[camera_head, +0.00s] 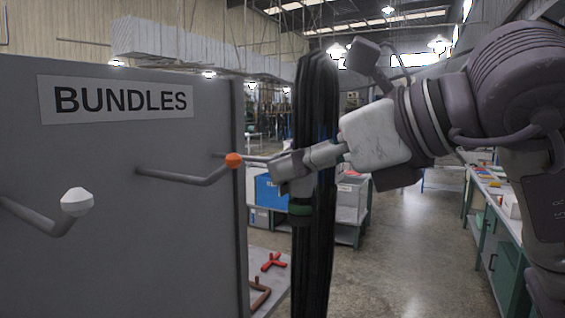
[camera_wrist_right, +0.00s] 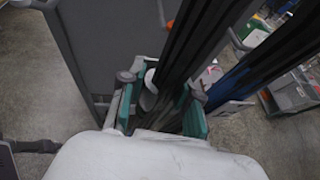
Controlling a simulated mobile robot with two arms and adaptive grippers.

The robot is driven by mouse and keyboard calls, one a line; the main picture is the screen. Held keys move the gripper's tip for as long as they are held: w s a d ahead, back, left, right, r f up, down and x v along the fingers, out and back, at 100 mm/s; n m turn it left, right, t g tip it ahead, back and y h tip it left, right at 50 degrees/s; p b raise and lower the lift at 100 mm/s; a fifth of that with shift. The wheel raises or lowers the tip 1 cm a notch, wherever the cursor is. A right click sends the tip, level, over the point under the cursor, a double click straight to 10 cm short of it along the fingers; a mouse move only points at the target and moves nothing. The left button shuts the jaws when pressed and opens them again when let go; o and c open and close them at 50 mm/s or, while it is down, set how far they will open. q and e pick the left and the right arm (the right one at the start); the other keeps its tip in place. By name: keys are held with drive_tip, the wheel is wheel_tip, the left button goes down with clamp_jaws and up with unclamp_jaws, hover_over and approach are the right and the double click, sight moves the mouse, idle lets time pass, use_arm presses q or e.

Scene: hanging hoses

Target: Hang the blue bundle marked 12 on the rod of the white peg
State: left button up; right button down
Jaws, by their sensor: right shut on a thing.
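A long bundle of dark hoses (camera_head: 316,110) hangs upright and looks nearly black, with a faint blue tint along its right edge; no number 12 is readable. My right gripper (camera_head: 293,183) is shut on it, just above a green band (camera_head: 300,209). In the right wrist view, black hoses (camera_wrist_right: 196,45) pass between the fingers, with a dark blue length (camera_wrist_right: 262,62) to the right. The white peg (camera_head: 76,201) has a bent grey rod (camera_head: 32,216), bare, left of the gripper. My left gripper is out of view.
A grey board (camera_head: 100,260) labelled BUNDLES carries the pegs. An orange-tipped peg (camera_head: 233,160) stands bare between the white peg and the bundle. Another rod (camera_head: 258,158) runs behind the gripper. A bench (camera_head: 480,215) stands at the right, beyond open floor (camera_head: 415,260).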

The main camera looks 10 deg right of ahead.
drive_tip(key=s+d+b, duration=0.2)
drive_tip(key=s+d, duration=0.7)
drive_tip(key=d, duration=0.4)
drive_tip(key=shift+d+r, duration=0.25)
drive_tip(key=shift+r, duration=0.15)
idle(0.3)
drive_tip(key=shift+s, duration=0.1)
drive_tip(key=shift+f, duration=0.1)
idle(1.6)
